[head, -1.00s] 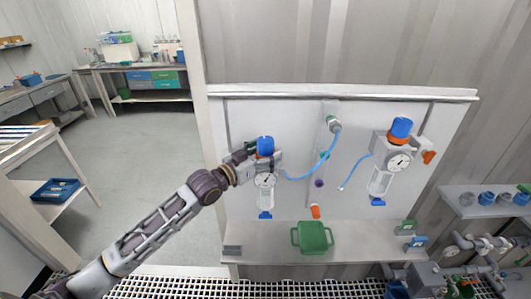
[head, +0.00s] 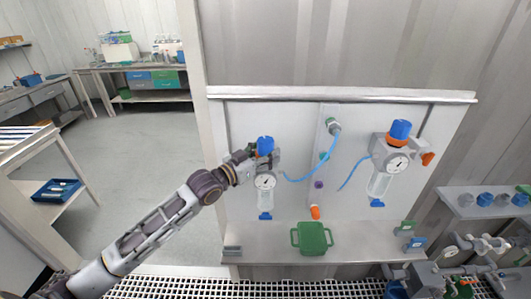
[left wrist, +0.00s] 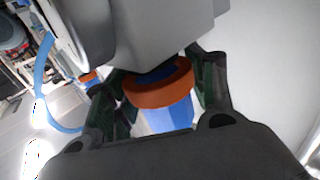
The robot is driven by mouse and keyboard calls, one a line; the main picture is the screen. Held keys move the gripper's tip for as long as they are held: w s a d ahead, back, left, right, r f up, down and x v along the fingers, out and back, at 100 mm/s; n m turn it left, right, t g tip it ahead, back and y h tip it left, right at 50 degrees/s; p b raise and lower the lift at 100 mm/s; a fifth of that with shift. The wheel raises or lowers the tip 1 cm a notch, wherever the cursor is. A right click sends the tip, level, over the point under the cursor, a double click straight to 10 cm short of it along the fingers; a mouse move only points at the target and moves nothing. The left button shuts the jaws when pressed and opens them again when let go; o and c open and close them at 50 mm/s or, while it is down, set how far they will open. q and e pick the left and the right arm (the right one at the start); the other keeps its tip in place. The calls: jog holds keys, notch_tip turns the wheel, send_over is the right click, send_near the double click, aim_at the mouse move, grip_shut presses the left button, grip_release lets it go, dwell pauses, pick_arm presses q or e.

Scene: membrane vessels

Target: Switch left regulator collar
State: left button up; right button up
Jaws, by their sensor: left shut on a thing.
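The left regulator hangs on the white panel with a blue knob (head: 265,145), a round gauge (head: 266,181) and a clear bowl (head: 266,200). In the left wrist view its orange collar (left wrist: 160,92) rings the blue knob (left wrist: 170,118). My left gripper (head: 257,154) reaches it from the left. Its dark fingers (left wrist: 160,95) stand on both sides of the collar and are shut on it. In the head view the collar is hidden by the gripper. The right regulator (head: 398,160) shows a blue knob above an orange collar. My right gripper is not in view.
A blue hose (head: 318,165) runs from the left regulator to a fitting on the panel. A green tray (head: 311,239) stands on the ledge (head: 270,232) below, near an orange-capped part (head: 315,212). Grey pipes (head: 485,245) crowd the lower right. The floor at left is open.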

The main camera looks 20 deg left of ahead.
pick_arm(q)
jog(key=shift+r, duration=0.55)
jog(key=o, duration=1.5)
jog(key=shift+f, duration=0.2)
jog(key=shift+v, duration=6)
